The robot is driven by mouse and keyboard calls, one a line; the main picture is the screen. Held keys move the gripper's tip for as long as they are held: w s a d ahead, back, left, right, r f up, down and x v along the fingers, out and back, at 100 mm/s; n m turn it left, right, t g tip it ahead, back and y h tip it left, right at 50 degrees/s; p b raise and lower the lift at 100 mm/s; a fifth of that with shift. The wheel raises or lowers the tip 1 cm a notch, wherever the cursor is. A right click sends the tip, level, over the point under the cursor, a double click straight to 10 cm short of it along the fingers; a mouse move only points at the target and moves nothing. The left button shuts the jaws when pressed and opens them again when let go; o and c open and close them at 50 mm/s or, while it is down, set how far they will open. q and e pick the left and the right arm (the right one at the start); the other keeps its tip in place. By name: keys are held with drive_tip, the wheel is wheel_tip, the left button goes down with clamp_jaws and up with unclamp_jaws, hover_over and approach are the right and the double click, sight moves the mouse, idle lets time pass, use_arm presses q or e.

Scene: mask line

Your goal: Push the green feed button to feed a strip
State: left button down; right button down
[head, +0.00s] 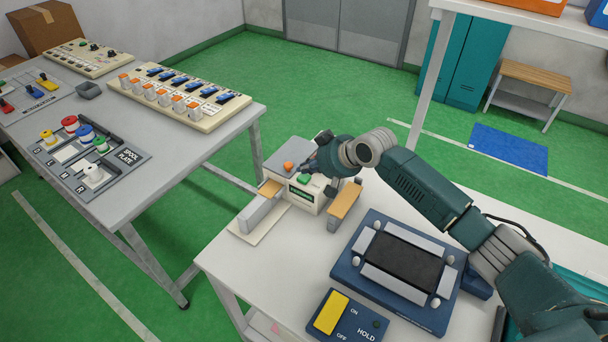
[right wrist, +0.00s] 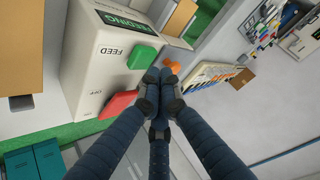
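The feeder machine (head: 309,199) is a cream box on the white table. Its green feed button (head: 303,180) is on top, and in the right wrist view the green button (right wrist: 143,56) sits beside the label FEED. A red button (right wrist: 118,104) is beside OFF. A small green display (right wrist: 124,22) reads FEEDING. My right gripper (right wrist: 158,80) has its fingertips together, with nothing seen between them, right beside the green button; I cannot tell whether they touch it. In the head view my right gripper (head: 313,165) is over the machine, partly hidden by its own wrist. My left gripper is not in view.
An orange knob (head: 287,166) is by the machine. A blue-framed press plate (head: 402,262) and a HOLD switch box (head: 345,318) stand nearer on the white table (head: 285,260). A grey table (head: 190,150) with panels is at left, across a gap of green floor.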

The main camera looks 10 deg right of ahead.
sight(306, 179)
wheel_tip(306, 179, up, 5)
drive_tip(key=p, duration=0.5)
idle(0.4)
drive_tip(key=shift+f, duration=0.15)
idle(0.4)
